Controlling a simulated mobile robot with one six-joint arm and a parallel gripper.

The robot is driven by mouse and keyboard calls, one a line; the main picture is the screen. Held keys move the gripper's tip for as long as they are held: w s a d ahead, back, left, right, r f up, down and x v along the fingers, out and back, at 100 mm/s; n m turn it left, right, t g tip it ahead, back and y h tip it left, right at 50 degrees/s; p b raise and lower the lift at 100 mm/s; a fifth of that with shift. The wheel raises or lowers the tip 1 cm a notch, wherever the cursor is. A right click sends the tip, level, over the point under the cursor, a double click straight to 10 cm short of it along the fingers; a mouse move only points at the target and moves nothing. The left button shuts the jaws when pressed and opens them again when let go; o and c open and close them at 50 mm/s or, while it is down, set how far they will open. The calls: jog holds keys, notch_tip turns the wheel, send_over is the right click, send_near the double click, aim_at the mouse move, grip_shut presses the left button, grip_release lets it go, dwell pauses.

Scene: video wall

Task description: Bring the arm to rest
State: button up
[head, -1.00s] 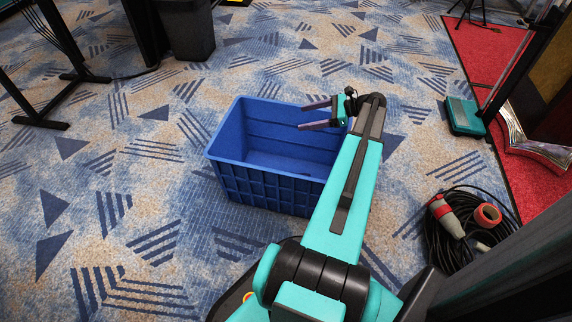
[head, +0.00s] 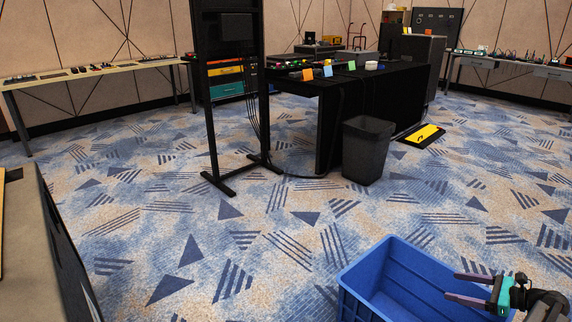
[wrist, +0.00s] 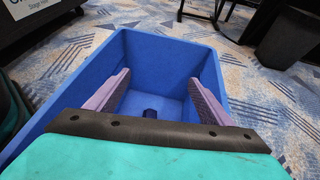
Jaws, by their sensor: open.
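My gripper (head: 452,287) is at the lower right of the head view, above the right part of the blue crate (head: 352,294). Its two purple fingers are apart, with nothing between them. In the wrist view the open fingers (wrist: 157,84) point over the inside of the crate (wrist: 78,82). A small dark shape (wrist: 152,113) shows low between the fingers; I cannot tell what it is. Most of my arm is outside the head view.
A black bin (head: 367,150) stands beside a black-draped table (head: 345,100). A black rack stand (head: 212,130) is left of it. A yellow-and-black floor piece (head: 421,134) lies behind the bin. Open patterned carpet fills the middle. A grey-topped surface (head: 30,240) is close at left.

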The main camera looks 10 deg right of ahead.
jog(key=w+a+r+n+g+y+p, duration=0.15)
jog(key=w+a+p, duration=0.35)
jog(key=a, duration=0.6)
jog(key=w+a+n+g+y+p, duration=0.2)
jog(key=w+a+g+p, duration=0.15)
jog(key=w+a, duration=0.45)
jog(key=s+a+f+n+g+p, duration=0.1)
jog(key=s+a+n+g+p, duration=0.2)
jog(key=a, duration=0.9)
jog(key=s+a+f+g+p, duration=0.15)
jog(key=a+p, duration=0.35)
jog(key=a, duration=0.8)
jog(key=s+a+f+n+g+h+p, duration=0.1)
jog(key=s+a+n+g+p, duration=0.35)
jog(key=s+a, duration=0.45)
jog(key=s+a+n+g+h+p, duration=0.2)
jog(key=s+a+n+p, duration=0.1)
jog(key=s, duration=0.4)
jog(key=s+a+n+g+h+p, duration=0.1)
jog(key=s+a+n+h+p, duration=0.25)
jog(key=s, duration=0.25)
jog(key=s+d+f+n+h, duration=0.1)
jog(key=s+d+n+h, duration=0.1)
jog(key=d+n, duration=0.2)
jog(key=s+d+f+n+h+p, duration=0.1)
jog(key=s+d+n+h, duration=0.1)
jog(key=n, duration=0.5)
jog(key=shift+s+d+f+t+h, duration=0.3)
jog(key=shift+d+h, duration=0.2)
jog(key=shift+d, duration=0.75)
